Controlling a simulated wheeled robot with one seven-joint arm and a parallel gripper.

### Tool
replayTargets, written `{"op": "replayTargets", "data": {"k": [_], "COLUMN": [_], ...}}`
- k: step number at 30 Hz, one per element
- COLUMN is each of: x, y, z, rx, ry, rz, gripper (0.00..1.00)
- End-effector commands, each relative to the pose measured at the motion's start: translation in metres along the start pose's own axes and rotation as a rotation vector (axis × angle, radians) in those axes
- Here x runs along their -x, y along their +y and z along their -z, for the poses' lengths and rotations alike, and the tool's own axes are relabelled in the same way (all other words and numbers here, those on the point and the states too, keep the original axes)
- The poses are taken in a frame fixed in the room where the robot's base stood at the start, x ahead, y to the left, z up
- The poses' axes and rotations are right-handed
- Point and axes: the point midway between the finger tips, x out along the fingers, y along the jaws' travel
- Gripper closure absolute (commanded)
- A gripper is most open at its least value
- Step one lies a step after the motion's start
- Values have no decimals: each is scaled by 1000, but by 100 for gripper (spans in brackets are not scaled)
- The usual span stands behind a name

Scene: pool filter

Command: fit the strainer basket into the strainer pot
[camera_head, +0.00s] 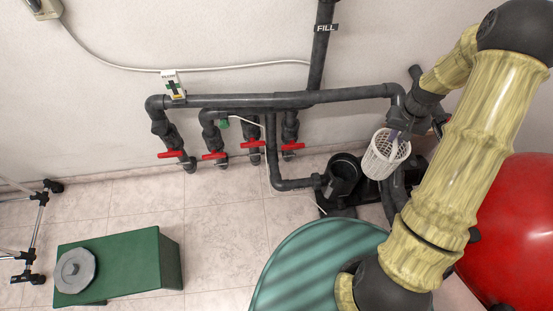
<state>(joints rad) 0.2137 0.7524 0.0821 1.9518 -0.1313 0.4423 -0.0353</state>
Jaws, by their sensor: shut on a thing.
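The strainer basket (379,158) is a white lattice cup, tilted, with its open top toward the upper right. My gripper (396,131) is shut on the basket near its upper rim; the fingertips are small and partly hidden at the rim. The strainer pot (344,172) is a black round housing with an open top, low by the wall and just left of the basket in the picture. The basket appears held above and beside the pot, apart from it. The pot's inside is dark, and the basket hides part of the black body to its right.
Grey pipes with red valve handles (213,155) run along the wall left of the pot. A teal round tank top (312,262) stands in front, and a red tank (515,230) at right.

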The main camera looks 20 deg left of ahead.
Motion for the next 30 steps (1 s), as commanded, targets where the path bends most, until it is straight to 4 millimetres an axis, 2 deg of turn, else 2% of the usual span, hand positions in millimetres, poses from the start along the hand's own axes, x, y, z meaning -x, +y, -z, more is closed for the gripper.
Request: {"op": "replayTargets", "data": {"k": [12, 16, 20, 27, 30], "x": [0, -6, -25, -69, -78], "y": [-1, -5, -18, -54, -65], "z": [0, 0, 1, 1, 0], "rx": [3, 4, 7, 4, 2], "ry": [0, 0, 0, 0, 0], "rz": [0, 0, 0, 0, 0], "gripper": [100, 100, 100, 100, 100]}}
